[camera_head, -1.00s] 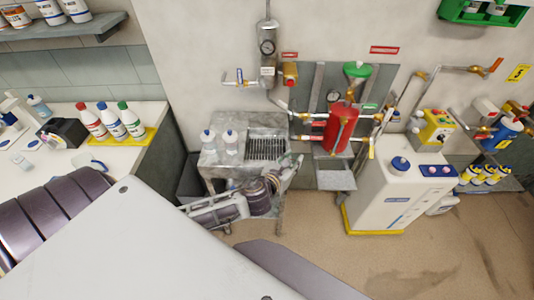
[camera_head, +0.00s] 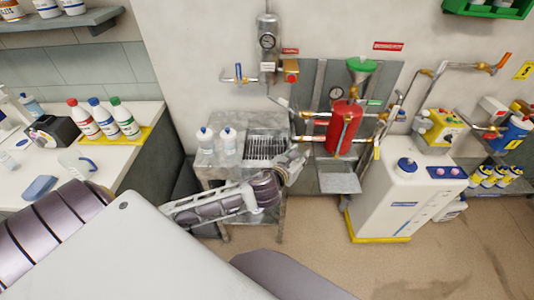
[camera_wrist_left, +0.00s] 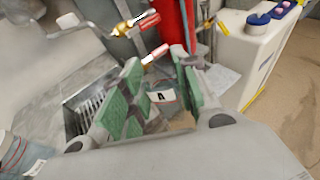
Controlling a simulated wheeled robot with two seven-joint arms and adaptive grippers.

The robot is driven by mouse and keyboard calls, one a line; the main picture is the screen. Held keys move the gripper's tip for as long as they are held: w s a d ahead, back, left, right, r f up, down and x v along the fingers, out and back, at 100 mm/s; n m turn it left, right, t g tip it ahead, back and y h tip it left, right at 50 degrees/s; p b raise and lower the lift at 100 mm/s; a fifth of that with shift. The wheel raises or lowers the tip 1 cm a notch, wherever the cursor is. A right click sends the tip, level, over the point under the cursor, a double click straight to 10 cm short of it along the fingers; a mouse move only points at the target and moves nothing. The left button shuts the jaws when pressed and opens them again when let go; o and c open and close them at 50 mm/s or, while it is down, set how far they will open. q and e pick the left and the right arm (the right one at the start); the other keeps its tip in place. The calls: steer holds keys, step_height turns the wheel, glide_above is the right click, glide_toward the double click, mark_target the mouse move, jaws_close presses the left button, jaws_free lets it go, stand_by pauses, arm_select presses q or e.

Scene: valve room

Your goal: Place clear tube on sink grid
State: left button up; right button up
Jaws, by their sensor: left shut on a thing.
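The sink grid (camera_head: 262,148) is a dark slatted rack in the grey metal sink, near the middle of the head view. It shows at the left of the left wrist view (camera_wrist_left: 82,116). My left gripper (camera_head: 299,154) is just right of the grid in the head view. In the left wrist view its green-padded fingers (camera_wrist_left: 155,97) are shut on the clear tube, which carries a white label marked "A" (camera_wrist_left: 161,97). The tube is see-through and partly hidden by the fingers. It appears beside the grid; its height above the sink is unclear. My right gripper is not in view.
A red cylinder (camera_head: 345,127) and pipes are on the wall to the right. A white machine (camera_head: 405,195) stands right of the sink. A counter (camera_head: 105,150) with bottles is at left.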

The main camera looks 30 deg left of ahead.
arm_select(q)
steer(key=w+a+r+n+y, duration=0.3)
steer(key=w+a+r, duration=0.1)
steer(key=w+r, duration=0.65)
steer(key=s+a+f+n+g+y, duration=0.1)
steer(key=a+f+n+g+y, duration=0.3)
steer(key=a, duration=1)
step_height(320, 180, down, 4)
steer(key=n+y, duration=0.1)
steer(key=y, duration=0.2)
steer(key=shift+s, duration=0.1)
step_height(320, 180, down, 6)
steer(key=shift+f, duration=0.15)
steer(key=shift+f+b, duration=0.45)
steer(key=shift+f, duration=1.4)
